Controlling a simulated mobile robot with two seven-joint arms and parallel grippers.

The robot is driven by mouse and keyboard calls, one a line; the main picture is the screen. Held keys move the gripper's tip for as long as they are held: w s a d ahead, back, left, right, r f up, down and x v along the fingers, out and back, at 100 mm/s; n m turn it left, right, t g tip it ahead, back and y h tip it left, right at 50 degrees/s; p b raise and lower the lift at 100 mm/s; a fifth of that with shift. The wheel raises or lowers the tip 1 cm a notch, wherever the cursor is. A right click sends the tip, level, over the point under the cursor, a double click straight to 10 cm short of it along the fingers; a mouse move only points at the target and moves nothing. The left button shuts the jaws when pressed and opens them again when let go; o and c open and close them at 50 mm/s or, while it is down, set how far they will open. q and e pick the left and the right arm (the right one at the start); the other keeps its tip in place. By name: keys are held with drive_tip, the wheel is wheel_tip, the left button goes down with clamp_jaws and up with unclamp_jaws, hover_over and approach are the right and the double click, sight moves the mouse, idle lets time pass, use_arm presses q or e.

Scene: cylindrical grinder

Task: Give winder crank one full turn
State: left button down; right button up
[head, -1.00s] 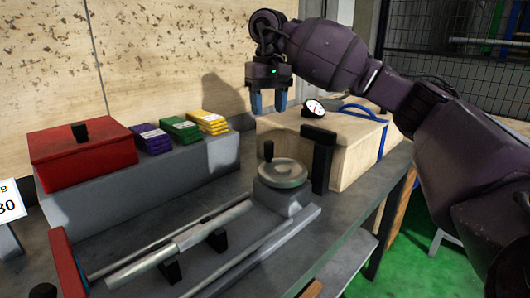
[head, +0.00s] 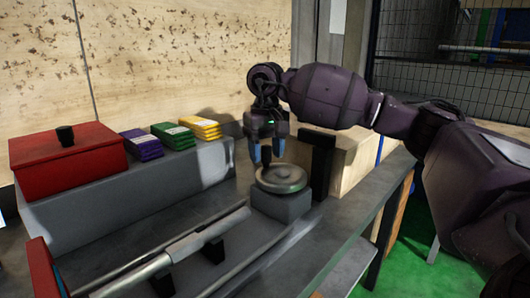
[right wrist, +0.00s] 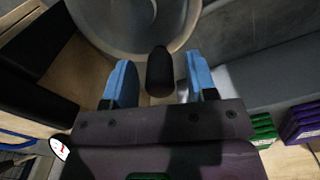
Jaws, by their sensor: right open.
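The winder crank is a round grey metal wheel (head: 282,179) on a grey block at the right end of the machine. Its upright black handle (right wrist: 160,72) shows in the right wrist view, near the wheel's rim. My right gripper (head: 267,155) is open, pointing down over the wheel's far side. In the right wrist view its blue fingers (right wrist: 161,84) stand one on each side of the handle, with a gap on both sides. In the head view the gripper hides the handle. My left gripper is not in view.
A black upright post (head: 323,165) stands just right of the wheel, before a wooden box (head: 351,157). A red box (head: 66,161) and coloured stacks (head: 174,136) sit on the grey ledge behind. A metal bar (head: 180,252) lies in front.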

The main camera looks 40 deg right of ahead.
drive_tip(key=shift+c, duration=0.5)
drive_tip(key=c, duration=0.8)
drive_tip(key=shift+r, duration=0.1)
